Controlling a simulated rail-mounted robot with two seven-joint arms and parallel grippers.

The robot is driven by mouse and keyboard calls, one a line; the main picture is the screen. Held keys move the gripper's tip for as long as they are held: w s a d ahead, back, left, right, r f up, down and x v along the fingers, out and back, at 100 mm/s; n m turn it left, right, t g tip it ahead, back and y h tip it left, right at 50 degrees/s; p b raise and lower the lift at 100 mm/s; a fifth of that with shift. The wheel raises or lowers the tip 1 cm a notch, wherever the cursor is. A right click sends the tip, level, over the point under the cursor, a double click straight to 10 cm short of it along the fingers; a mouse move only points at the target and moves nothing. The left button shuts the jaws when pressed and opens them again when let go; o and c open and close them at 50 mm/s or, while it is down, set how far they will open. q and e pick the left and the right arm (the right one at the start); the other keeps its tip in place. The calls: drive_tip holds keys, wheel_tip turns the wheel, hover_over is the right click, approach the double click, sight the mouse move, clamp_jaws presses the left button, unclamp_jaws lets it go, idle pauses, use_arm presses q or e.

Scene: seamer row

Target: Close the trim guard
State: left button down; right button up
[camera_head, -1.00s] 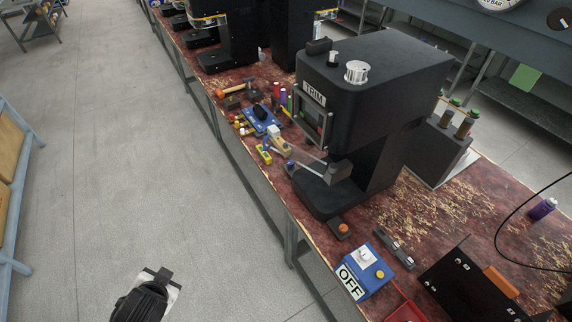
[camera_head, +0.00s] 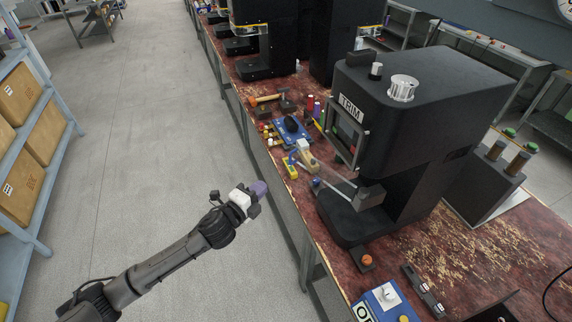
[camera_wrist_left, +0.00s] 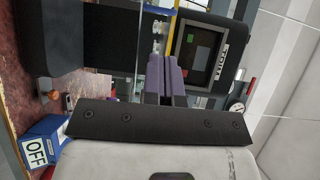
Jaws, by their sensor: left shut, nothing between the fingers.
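The black machine labelled TRIM (camera_head: 440,110) stands on the worn red bench. A clear panel (camera_head: 328,176), which looks like the trim guard, slants out from the machine's lower front above the base and stands open. My left gripper (camera_head: 260,190) has purple fingers and is shut and empty. It is in the air over the aisle side of the bench, left of the panel and apart from it. In the left wrist view its fingers (camera_wrist_left: 165,78) point towards the machine's front, with the TRIM screen (camera_wrist_left: 203,55) to the right. My right gripper is not in view.
A blue switch box (camera_head: 385,301) marked OFF is at the bench's near edge. Orange button (camera_head: 367,261) sits by the machine base. Small tools and a blue tray (camera_head: 292,128) lie left of the machine. The aisle floor (camera_head: 150,130) is clear.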

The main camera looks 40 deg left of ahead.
use_arm(q)
drive_tip(key=w, duration=1.2)
drive_tip(key=shift+w+a+f, duration=0.15)
drive_tip(key=shift+a, duration=0.2)
